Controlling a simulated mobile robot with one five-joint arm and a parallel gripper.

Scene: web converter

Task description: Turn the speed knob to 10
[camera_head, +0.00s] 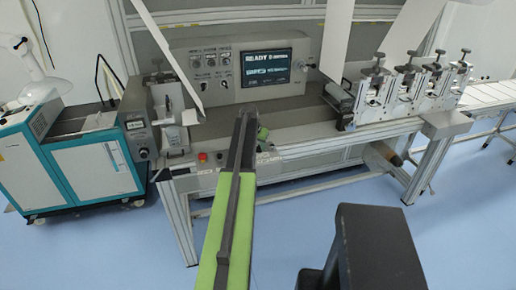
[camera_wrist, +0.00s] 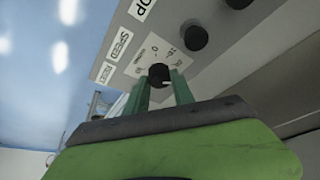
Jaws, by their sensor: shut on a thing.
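The speed knob (camera_wrist: 159,74) is a small black knob on a grey panel in the wrist view. A pale dial plate with numbers surrounds it, and a label reading SPEED is beside it. My gripper (camera_wrist: 161,82) has its two green fingers on either side of the knob and is shut on it. The numbers on the dial are too small to read surely, so the setting cannot be told. In the head view my gripper (camera_head: 262,134) reaches the front of the machine, and the arm hides the knob there.
Two other black knobs, one (camera_wrist: 194,38) near the speed knob, sit on the same panel. In the head view, a screen (camera_head: 266,68) reads READY. A red button (camera_head: 202,156) is on the machine's front left. A blue-and-white cabinet (camera_head: 92,165) stands at left. Blue floor is open in front.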

